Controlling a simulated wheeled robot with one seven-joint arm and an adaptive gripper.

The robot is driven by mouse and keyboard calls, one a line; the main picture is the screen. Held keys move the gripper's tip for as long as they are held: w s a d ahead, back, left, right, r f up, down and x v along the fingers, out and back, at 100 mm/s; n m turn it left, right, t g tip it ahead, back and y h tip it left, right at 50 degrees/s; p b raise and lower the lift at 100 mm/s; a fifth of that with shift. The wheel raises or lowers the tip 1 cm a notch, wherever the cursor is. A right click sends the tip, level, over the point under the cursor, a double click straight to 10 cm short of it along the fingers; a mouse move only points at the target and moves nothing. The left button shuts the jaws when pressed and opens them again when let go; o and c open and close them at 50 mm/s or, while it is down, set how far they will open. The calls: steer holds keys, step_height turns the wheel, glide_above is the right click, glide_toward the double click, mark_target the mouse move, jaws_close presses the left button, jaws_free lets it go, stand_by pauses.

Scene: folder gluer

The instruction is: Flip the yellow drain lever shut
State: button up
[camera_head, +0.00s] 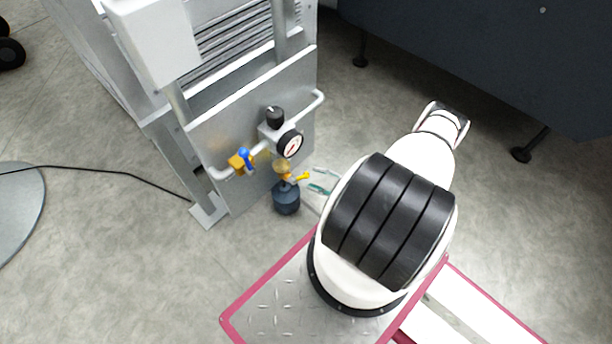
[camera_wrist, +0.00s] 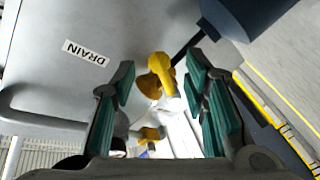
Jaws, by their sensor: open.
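The yellow drain lever (camera_head: 302,176) sits on a small brass valve just above a dark blue bowl (camera_head: 286,198) low on the machine's panel. In the wrist view the yellow lever (camera_wrist: 160,70) shows between the fingertips, with a gap on both sides. My gripper (camera_head: 322,181) is open, its teal fingers just right of the lever in the head view. It also shows in the wrist view (camera_wrist: 160,76), with nothing held. I cannot tell how deep the lever lies between the fingers.
A DRAIN label (camera_wrist: 86,52) is on the panel. A pressure gauge (camera_head: 290,144), a black knob (camera_head: 275,117) and a blue-handled valve (camera_head: 245,158) sit above the lever. A pipe (camera_head: 309,107) loops out at the panel's right. A black cable (camera_head: 120,174) crosses the floor at left.

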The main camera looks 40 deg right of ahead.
mark_target(306, 174)
steer(key=shift+b+x, duration=0.3)
steer(key=shift+x, duration=2)
